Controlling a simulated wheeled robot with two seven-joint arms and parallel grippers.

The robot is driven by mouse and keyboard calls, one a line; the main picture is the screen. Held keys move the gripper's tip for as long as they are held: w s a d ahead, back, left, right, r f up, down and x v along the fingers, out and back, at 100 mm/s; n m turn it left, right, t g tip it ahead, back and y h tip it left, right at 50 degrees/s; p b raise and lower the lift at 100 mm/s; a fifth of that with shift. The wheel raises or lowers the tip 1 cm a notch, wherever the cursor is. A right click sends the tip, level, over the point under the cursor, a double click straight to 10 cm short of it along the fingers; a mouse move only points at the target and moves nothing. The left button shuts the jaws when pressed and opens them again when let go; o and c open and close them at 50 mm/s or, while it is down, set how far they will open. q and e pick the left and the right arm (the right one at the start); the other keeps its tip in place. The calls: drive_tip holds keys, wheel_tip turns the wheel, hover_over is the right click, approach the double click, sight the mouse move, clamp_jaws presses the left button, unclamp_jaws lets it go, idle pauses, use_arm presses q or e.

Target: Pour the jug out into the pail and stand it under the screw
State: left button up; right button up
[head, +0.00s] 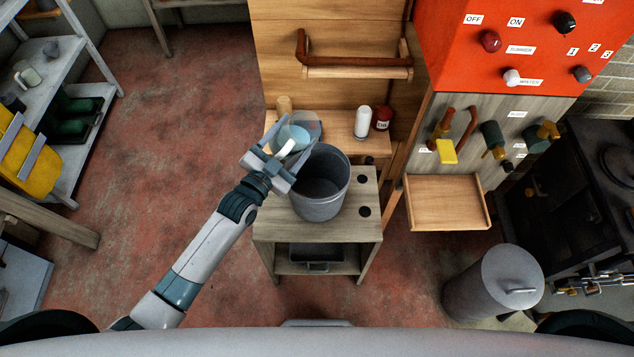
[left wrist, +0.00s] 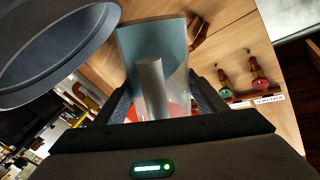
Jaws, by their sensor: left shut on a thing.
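A clear jug (head: 308,122) with pale blue liquid is in my left gripper (head: 280,160), at the upper left of the pail in the head view. In the left wrist view the jug (left wrist: 128,55) stands between the two fingers, with a pale grip toward me. The grey pail (head: 318,207) stands upright on a small wooden stand, its inside dark grey with no clear contents. Its rim (left wrist: 50,88) shows at the upper left in the left wrist view. I cannot make out which part is the screw. My right gripper is out of view.
The stand (head: 362,235) has dark holes right of the pail. Behind it, a wooden shelf (head: 345,128) bears a white bottle (head: 362,122) and a red tin (head: 382,118). A brown pipe (head: 350,62) runs above. A wooden tray (head: 447,203) and lidded bin (head: 495,285) are right.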

use_arm(q)
drive_tip(key=shift+m, duration=0.4)
drive_tip(key=shift+a, duration=0.1)
drive_tip(key=shift+w+f+m, duration=0.1)
drive_tip(key=shift+f+m, duration=0.05)
drive_tip(key=shift+m, duration=0.35)
drive_tip(key=shift+m, duration=0.3)
drive_tip(key=shift+a+f+m, duration=0.1)
drive_tip(key=shift+f+m, duration=0.05)
drive_tip(key=shift+m, duration=0.15)
idle(0.3)
drive_tip(key=shift+f+m, duration=0.15)
drive_tip(key=shift+m, duration=0.35)
drive_tip(key=shift+f+m, duration=0.5)
drive_tip(key=shift+m, duration=0.7)
idle(0.8)
